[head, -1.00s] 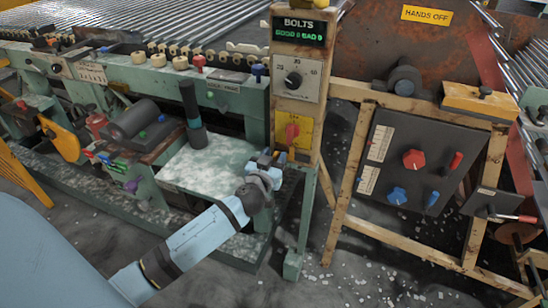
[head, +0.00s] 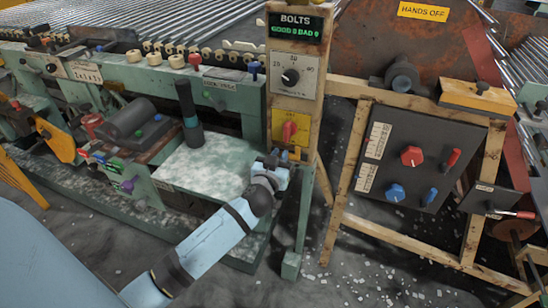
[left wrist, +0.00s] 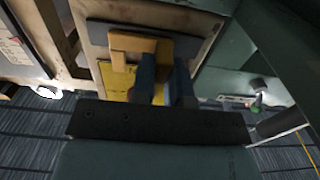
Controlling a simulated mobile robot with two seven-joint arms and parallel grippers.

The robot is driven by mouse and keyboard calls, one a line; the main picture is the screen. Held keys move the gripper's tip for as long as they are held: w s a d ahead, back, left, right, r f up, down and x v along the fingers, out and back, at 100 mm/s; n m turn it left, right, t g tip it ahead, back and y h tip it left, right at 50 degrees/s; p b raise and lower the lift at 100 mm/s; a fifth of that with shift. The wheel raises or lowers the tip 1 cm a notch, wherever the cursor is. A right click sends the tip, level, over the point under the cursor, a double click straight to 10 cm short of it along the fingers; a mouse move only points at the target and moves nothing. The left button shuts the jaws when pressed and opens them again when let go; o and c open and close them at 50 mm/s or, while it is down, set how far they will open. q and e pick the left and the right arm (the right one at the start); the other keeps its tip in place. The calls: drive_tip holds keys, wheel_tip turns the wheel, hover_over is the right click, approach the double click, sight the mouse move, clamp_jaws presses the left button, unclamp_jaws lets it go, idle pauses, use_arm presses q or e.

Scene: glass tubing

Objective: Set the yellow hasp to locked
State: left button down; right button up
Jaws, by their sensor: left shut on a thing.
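The yellow hasp (left wrist: 128,42) shows in the left wrist view as a yellow-orange bracket on a dark grey plate (left wrist: 98,32). My left gripper (left wrist: 163,75) has its blue fingers close together at the hasp's right part and is shut on it. The fingers hide that part of the hasp. In the head view my left gripper (head: 277,160) is at the lower end of the wooden post, under the yellow panel with the red knob. It hides most of the hasp there, and I cannot read the hasp's setting. My right gripper is not in view.
The post (head: 296,105) carries a yellow panel with a red knob (head: 289,131) and a dial (head: 291,76). A dark tube (head: 188,110) stands on the pale green table (head: 205,165) to the left. A control board (head: 418,160) in a wooden frame is to the right.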

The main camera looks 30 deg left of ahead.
use_arm(q)
drive_tip(key=shift+d, duration=0.15)
drive_tip(key=c, duration=1.2)
unclamp_jaws()
drive_tip(key=shift+o, duration=0.4)
drive_tip(key=shift+d, duration=0.1)
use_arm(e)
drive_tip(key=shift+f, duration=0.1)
use_arm(q)
drive_tip(key=v, duration=1.3)
drive_tip(key=shift+s, duration=0.4)
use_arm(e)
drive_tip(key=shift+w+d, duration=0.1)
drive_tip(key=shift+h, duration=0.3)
